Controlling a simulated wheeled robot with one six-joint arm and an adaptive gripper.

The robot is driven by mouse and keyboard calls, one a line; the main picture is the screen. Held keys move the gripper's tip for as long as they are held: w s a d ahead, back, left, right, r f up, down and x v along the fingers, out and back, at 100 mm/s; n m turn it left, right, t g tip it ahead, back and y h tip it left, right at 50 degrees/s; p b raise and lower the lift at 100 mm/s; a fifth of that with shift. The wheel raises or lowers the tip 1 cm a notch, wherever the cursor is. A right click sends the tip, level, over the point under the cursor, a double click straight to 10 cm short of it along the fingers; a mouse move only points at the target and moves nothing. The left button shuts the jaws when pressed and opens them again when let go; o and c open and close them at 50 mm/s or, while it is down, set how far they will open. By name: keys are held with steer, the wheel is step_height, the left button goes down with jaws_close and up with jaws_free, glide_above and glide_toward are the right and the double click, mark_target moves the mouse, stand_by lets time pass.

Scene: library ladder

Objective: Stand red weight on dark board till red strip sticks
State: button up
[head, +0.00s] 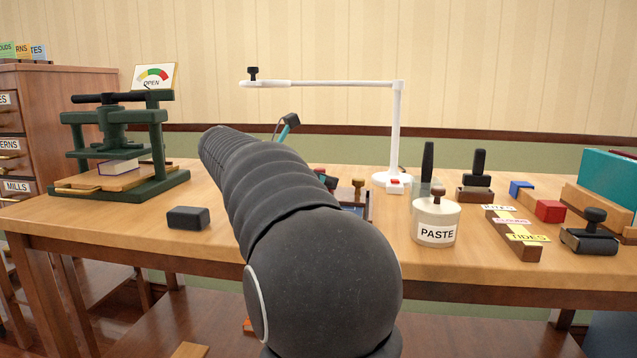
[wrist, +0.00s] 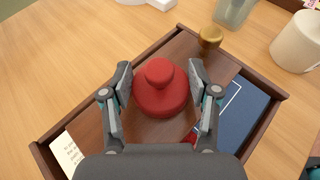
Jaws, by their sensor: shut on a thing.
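The red weight (wrist: 160,90), a round base with a knob on top, is in the middle of the wrist view. My gripper (wrist: 160,75) is shut on it, one finger at each side. The weight is over the brown floor of a wooden tray (wrist: 258,133); I cannot tell whether it touches. A dark blue board (wrist: 243,108) with a white outline lies at the tray's right. A small red piece (wrist: 191,138), perhaps the red strip, shows beside the right finger, mostly hidden. In the head view my arm hides the weight and much of the tray (head: 369,207).
A brass-coloured knob (wrist: 210,37) stands at the tray's far corner, and a pale card (wrist: 67,153) lies at its left. The paste jar (head: 437,221) and a white lamp stand (head: 397,130) are close by. A green press (head: 120,145) stands at the left, with a dark block (head: 188,218) in front.

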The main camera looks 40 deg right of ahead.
stand_by(0.3)
steer(key=o, duration=1.5)
steer(key=shift+a+r, duration=0.25)
steer(key=shift+a, duration=0.05)
steer(key=p+v, duration=0.2)
steer(key=v, duration=0.9)
steer(key=shift+a+p, duration=0.2)
steer(key=shift+p, duration=0.1)
